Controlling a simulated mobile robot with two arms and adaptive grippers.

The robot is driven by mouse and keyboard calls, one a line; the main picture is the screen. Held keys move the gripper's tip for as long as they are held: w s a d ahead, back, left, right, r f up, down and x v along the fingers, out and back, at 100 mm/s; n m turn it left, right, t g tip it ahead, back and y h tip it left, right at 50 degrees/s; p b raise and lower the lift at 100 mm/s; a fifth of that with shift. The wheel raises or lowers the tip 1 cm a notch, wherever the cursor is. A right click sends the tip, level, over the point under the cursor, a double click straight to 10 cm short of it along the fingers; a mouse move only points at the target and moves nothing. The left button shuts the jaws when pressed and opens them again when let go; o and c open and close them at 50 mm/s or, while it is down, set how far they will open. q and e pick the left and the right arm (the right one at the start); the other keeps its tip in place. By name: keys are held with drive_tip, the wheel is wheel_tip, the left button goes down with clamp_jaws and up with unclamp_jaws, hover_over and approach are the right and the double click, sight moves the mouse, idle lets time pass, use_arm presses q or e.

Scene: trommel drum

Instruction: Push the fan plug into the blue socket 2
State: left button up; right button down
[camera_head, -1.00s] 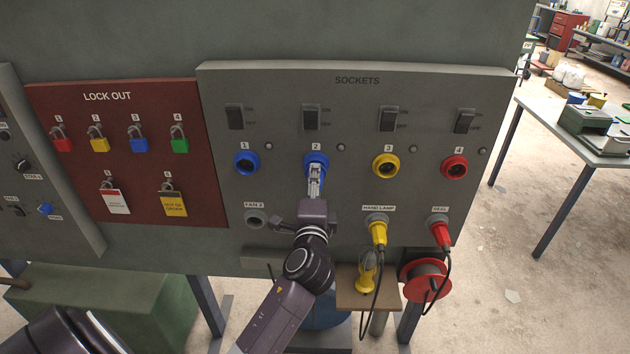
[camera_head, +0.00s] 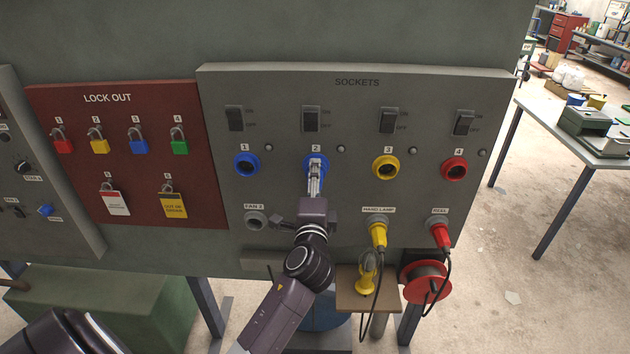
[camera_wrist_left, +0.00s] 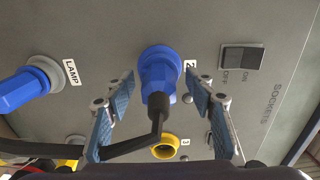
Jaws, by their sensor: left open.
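The fan plug (camera_wrist_left: 158,88) is blue, with a black cable bending off to the left in the left wrist view. Its front end is at blue socket 2 (camera_wrist_left: 160,52) and looks lined up with it; I cannot tell how deep it sits. In the head view socket 2 (camera_head: 316,160) is partly covered by my left gripper (camera_head: 315,182), which hides the plug. In the left wrist view the open fingers of my left gripper (camera_wrist_left: 160,80) stand on either side of the plug, with gaps. My right gripper is not in view.
Blue socket 1 (camera_head: 246,164), yellow socket 3 (camera_head: 386,167) and red socket 4 (camera_head: 454,168) are empty. The FAN 2 holder (camera_head: 256,220) is empty. Another blue plug (camera_wrist_left: 25,90) sits by the LAMP label. Yellow (camera_head: 378,235) and red plugs (camera_head: 440,236) hang cables at lower right.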

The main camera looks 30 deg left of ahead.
use_arm(q)
drive_tip(key=shift+f, duration=0.1)
drive_tip(key=v, duration=1.2)
